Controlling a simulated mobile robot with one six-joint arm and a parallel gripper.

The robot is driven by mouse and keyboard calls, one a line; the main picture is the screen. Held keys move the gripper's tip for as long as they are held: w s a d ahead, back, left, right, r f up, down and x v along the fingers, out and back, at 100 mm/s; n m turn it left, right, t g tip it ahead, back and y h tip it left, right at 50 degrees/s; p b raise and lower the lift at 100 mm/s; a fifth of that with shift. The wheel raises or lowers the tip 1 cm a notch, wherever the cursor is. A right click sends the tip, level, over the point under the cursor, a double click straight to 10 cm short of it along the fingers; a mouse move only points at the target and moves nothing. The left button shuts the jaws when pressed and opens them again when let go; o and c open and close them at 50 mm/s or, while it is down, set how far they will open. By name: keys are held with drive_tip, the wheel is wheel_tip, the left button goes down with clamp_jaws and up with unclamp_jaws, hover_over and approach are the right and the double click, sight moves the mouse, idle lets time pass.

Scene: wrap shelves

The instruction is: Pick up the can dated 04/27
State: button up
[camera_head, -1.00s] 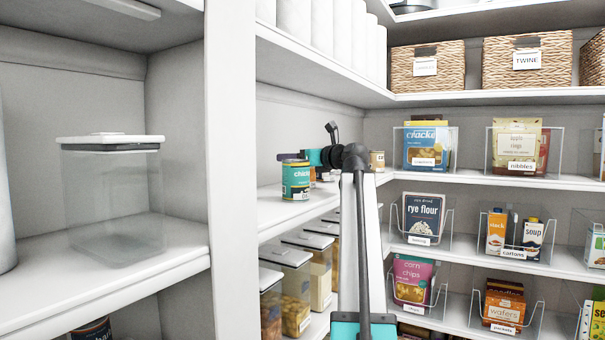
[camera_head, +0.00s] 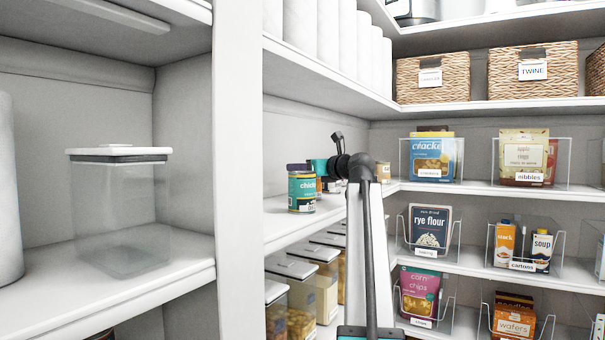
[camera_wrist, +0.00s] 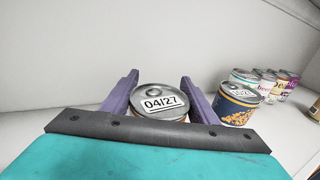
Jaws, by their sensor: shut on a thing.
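The can dated 04/27 (camera_wrist: 160,99) sits between the two purple fingers of my gripper (camera_wrist: 162,96) in the wrist view. My gripper is shut on this can. I cannot tell whether the held can touches the shelf.
In the wrist view a blue can with a yellow picture (camera_wrist: 236,103) stands close right of my gripper, with several more cans (camera_wrist: 272,84) behind it. Clear food boxes (camera_head: 325,280) stand on the shelf below. A white upright post (camera_head: 238,170) is at the left.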

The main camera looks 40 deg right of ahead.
drive_tip(key=shift+r+b, duration=1.6)
drive_tip(key=shift+r, duration=3.15)
drive_tip(key=shift+s+a, duration=0.1)
drive_tip(key=shift+s, duration=0.15)
